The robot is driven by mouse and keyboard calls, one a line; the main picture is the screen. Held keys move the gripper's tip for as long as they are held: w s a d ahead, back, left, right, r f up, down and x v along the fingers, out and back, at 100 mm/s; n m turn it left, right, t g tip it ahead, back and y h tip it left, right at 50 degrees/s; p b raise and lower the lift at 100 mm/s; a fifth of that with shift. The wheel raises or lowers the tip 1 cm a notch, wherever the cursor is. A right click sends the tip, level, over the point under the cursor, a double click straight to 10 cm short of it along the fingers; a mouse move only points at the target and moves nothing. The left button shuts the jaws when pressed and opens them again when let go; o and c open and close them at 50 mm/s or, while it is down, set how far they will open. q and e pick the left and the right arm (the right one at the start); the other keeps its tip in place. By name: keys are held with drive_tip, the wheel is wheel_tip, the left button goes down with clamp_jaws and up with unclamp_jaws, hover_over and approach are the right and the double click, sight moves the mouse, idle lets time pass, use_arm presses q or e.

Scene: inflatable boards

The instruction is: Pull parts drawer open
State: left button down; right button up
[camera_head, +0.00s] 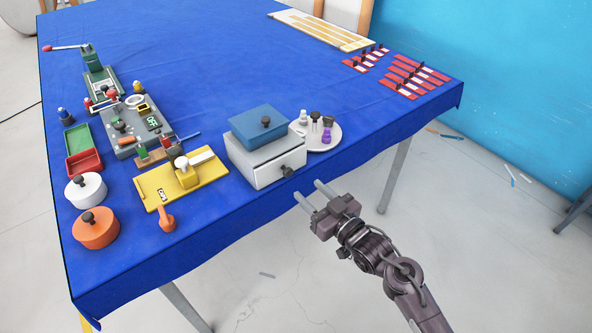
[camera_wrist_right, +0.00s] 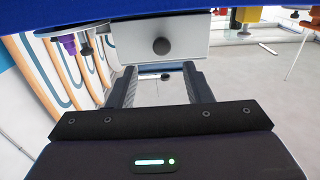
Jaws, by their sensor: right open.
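The parts drawer is the white front (camera_head: 281,163) of a small box under a blue top (camera_head: 258,126), at the table's front edge. Its dark round knob (camera_head: 287,171) sticks out toward me, and the drawer looks shut. In the right wrist view the white front (camera_wrist_right: 190,36) and knob (camera_wrist_right: 161,46) are ahead, above the fingertips in the picture. My right gripper (camera_head: 312,193) is open and empty, just off the table edge, close to the knob but apart from it. Its two fingers (camera_wrist_right: 159,75) are spread wide. My left gripper is not in view.
A round tray (camera_head: 331,139) with small pegs stands right of the box. A yellow board (camera_head: 156,187) with a white-topped part lies left of it. Orange (camera_head: 96,232) and white (camera_head: 77,190) pots stand at far left. The blue table (camera_head: 220,60) is clear at the back middle.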

sight(290, 173)
drive_tip(key=p+x, duration=0.1)
drive_tip(key=x, duration=0.5)
drive_tip(key=shift+s+a+r, duration=0.1)
drive_tip(key=shift+a, duration=0.05)
drive_tip(key=shift+w+a, duration=0.2)
drive_tip(key=shift+w, duration=0.1)
drive_tip(key=shift+w+a, duration=0.1)
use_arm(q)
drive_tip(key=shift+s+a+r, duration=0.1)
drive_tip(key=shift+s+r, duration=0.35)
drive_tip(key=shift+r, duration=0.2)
use_arm(e)
clamp_jaws()
